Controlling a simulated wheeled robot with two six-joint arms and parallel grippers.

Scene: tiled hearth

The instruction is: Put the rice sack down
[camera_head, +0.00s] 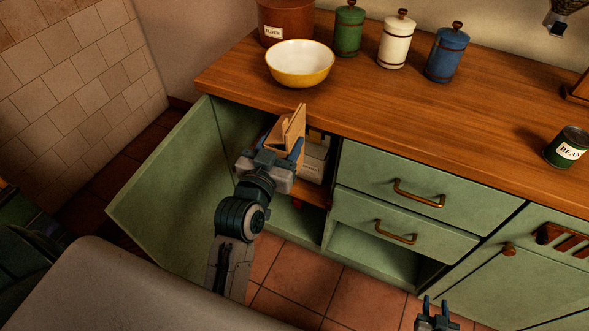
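The rice sack (290,130), a tan folded-looking packet, is in the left gripper (277,152) at the open cupboard. Blue fingers lie on either side of its lower part, and the sack stands up tilted between them. Its top overlaps the worktop's front edge in the view. Its underside is hidden by the gripper, so I cannot tell whether it touches the shelf (314,193). My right gripper (435,304) is at the bottom edge of the view, fingers apart and empty, away from the sack.
The cupboard door (165,205) stands wide open at the left. A pale box (315,160) is in the cupboard, right of the sack. Drawers (400,190) adjoin on the right. The worktop (400,110) above bears a yellow bowl (300,66), canisters and a bean can (566,148).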

